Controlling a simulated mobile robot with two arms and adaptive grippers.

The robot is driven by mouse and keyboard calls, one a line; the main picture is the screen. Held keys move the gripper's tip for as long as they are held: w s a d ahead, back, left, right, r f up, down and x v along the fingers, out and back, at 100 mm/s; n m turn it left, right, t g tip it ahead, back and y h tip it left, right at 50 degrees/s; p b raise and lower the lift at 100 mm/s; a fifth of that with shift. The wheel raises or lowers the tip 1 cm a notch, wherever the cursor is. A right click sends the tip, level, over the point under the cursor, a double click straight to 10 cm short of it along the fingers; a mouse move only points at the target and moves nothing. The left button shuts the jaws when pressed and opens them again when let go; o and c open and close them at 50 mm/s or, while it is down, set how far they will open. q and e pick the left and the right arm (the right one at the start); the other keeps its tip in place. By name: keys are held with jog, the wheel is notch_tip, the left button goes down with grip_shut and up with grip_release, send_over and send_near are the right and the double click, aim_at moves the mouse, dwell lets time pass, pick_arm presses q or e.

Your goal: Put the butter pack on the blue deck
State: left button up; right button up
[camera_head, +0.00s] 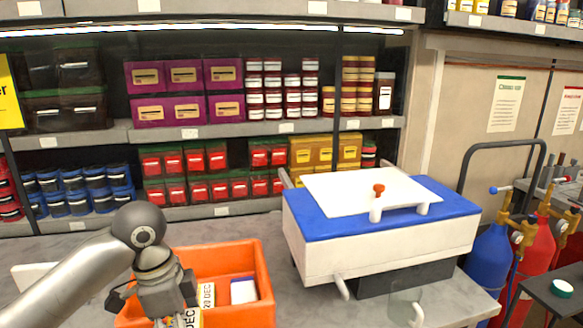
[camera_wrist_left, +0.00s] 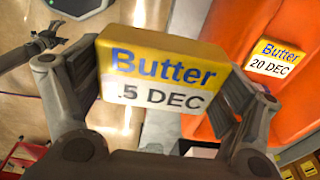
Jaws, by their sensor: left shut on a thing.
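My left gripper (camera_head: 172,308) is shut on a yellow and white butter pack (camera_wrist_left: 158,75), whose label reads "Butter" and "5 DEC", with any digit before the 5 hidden. In the head view the gripper is over the left front part of the orange crate (camera_head: 262,262), and the held pack is mostly hidden. A second butter pack (camera_wrist_left: 272,60), marked "20 DEC", lies inside the crate. The blue deck (camera_head: 455,204) is the top of the white vacuum machine (camera_head: 385,258), right of the crate. A white lid (camera_head: 345,193) with an orange knob covers much of the deck.
A white and blue pack (camera_head: 243,291) lies in the crate. A clear glass-like vessel (camera_head: 403,305) stands in front of the machine. Gas cylinders (camera_head: 487,262) stand at the right. Stocked shelves (camera_head: 230,128) line the back of the grey counter (camera_head: 70,250).

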pick_arm(q)
jog(key=shift+s+r+n, duration=0.25)
jog(key=shift+s+n, duration=0.05)
jog(key=shift+s, duration=0.75)
jog(key=shift+f+n, duration=0.1)
jog(key=shift+n, duration=0.2)
jog(key=shift+w+f+n, duration=0.4)
jog(key=shift+w+n, duration=0.1)
jog(key=shift+w, duration=0.15)
jog(key=shift+n, duration=0.4)
jog(key=shift+s+f+n+t+y, duration=0.1)
jog(key=shift+s+n+t+y, duration=0.3)
jog(key=shift+n, duration=0.5)
jog(key=shift+s+f+n, duration=0.1)
jog(key=shift+s+n, duration=0.15)
jog(key=shift+n, duration=0.45)
jog(key=n, duration=0.2)
jog(key=f+n, duration=0.1)
jog(key=n, duration=0.1)
jog(key=shift+s+f, duration=0.1)
jog(key=shift+s, duration=0.1)
jog(key=n, duration=0.2)
jog(key=s+f+n, duration=0.1)
jog(key=n, duration=0.2)
jog(key=shift+s+y, duration=0.15)
jog(key=shift+y, duration=0.15)
jog(key=shift+s, duration=0.1)
